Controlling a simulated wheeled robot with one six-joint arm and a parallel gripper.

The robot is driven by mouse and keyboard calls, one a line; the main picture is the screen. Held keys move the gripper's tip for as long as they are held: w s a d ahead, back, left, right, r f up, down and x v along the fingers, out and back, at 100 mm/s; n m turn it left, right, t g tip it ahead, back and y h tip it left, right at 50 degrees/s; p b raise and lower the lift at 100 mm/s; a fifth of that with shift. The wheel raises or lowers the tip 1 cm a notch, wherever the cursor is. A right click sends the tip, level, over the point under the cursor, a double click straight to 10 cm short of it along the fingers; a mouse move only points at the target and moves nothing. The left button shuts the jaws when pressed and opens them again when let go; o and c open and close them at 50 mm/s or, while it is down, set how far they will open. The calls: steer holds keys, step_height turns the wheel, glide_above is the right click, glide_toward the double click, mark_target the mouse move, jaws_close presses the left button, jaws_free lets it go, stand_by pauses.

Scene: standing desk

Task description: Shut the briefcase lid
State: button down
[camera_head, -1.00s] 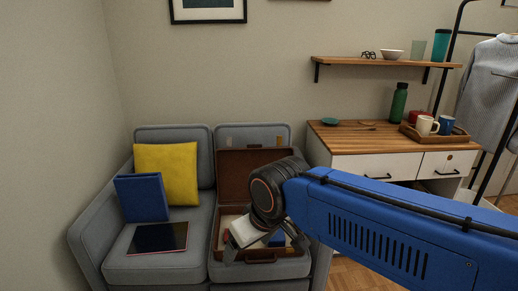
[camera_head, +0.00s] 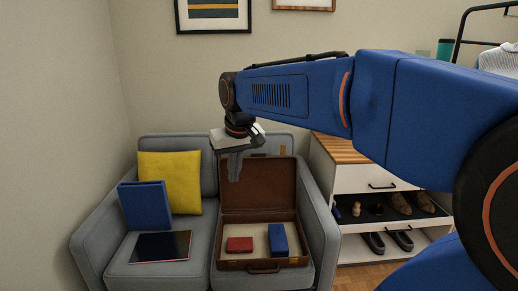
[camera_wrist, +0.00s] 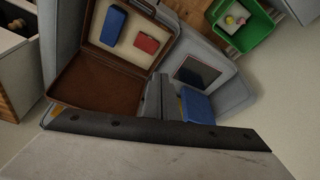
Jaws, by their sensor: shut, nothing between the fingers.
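The brown briefcase (camera_head: 232,263) lies open on the right seat of the grey sofa, its lid (camera_head: 260,186) standing up against the backrest. Inside its base are a red item (camera_head: 239,244) and a blue item (camera_head: 278,240). My gripper (camera_head: 234,178) is shut and empty, pointing down in front of the upper left part of the lid. In the wrist view the lid (camera_wrist: 105,82) lies left of my shut fingers (camera_wrist: 160,95). The blue item (camera_wrist: 113,26) and red item (camera_wrist: 147,43) show beyond it.
A yellow cushion (camera_head: 170,182), a blue binder (camera_head: 146,205) and a dark tablet (camera_head: 161,246) are on the left seat of the sofa (camera_head: 92,247). A cabinet with shoes (camera_head: 372,243) stands to the right. A green bin (camera_wrist: 243,32) shows in the wrist view.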

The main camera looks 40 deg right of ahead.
steer(key=w+d+r+m+g, duration=0.1)
steer(key=w+d+r, duration=0.1)
steer(key=w+d, duration=0.65)
steer(key=w+d+r+m+g, duration=0.1)
steer(key=w+d+r, duration=0.1)
steer(key=w+d, duration=0.65)
steer(key=w+d+f+m, duration=0.3)
steer(key=w+d+f, duration=0.1)
steer(key=w+d, duration=1.05)
steer(key=shift+g, duration=0.4)
steer(key=shift+s+a+f, duration=0.1)
steer(key=shift+s+f, duration=0.35)
steer(key=shift+f, duration=1.2)
steer(key=shift+s+a+f, duration=0.1)
steer(key=shift+s+f, duration=0.3)
steer(key=shift+f, duration=1.2)
steer(key=shift+s+a+f, duration=0.1)
steer(key=shift+s+f, duration=0.35)
steer(key=shift+f, duration=1.2)
